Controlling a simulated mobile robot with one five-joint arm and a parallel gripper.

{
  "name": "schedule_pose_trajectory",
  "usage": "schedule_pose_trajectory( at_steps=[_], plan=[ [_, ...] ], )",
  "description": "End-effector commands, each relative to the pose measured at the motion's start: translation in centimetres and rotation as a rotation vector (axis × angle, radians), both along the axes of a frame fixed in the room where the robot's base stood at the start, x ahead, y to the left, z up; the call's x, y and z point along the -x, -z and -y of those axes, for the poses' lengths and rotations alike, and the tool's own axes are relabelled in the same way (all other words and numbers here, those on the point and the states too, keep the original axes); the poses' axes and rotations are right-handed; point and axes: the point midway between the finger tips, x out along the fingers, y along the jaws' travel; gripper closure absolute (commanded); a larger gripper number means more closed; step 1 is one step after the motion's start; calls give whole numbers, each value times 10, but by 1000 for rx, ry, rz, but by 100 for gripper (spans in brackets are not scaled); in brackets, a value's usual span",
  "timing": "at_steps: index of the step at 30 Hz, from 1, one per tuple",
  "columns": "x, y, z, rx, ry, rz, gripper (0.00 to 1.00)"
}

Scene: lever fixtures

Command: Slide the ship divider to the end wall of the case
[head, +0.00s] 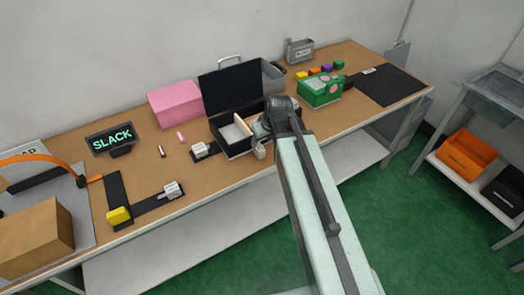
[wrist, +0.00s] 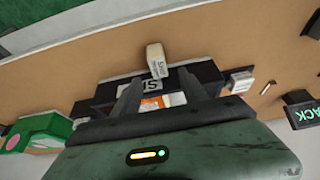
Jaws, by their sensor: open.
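The open black case (head: 233,153) stands on the table with its lid (head: 230,92) raised at the back. The divider (head: 242,124) is a cream board standing across inside the case, left of my gripper. My gripper (head: 262,127) is over the right part of the case, its fingers mostly hidden by my arm. In the wrist view the two dark fingers (wrist: 160,92) are apart, reaching over the case. Orange and white surfaces (wrist: 152,104) show between them. I cannot tell whether either finger touches the divider. A white label (wrist: 138,86) is on the case's edge.
A small pale block (head: 259,152) stands at the case's front; it carries lettering in the wrist view (wrist: 156,60). A white-handled lever fixture (head: 203,149) is left of the case. A pink box (head: 175,103) and green box (head: 319,91) flank it. Bare table lies in front.

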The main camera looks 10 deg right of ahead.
Motion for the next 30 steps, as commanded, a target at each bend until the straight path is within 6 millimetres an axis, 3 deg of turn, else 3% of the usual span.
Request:
schedule_pose_trajectory(
  at_steps=[8,19,28,29,30],
  plan=[
    [-5,14,6,0,9,2,49],
    [-27,71,3,0,15,1,49],
    [-28,72,2,-1,17,0,49],
    [-28,72,2,-1,17,0,52],
    [-28,72,2,-1,17,0,63]
  ],
)
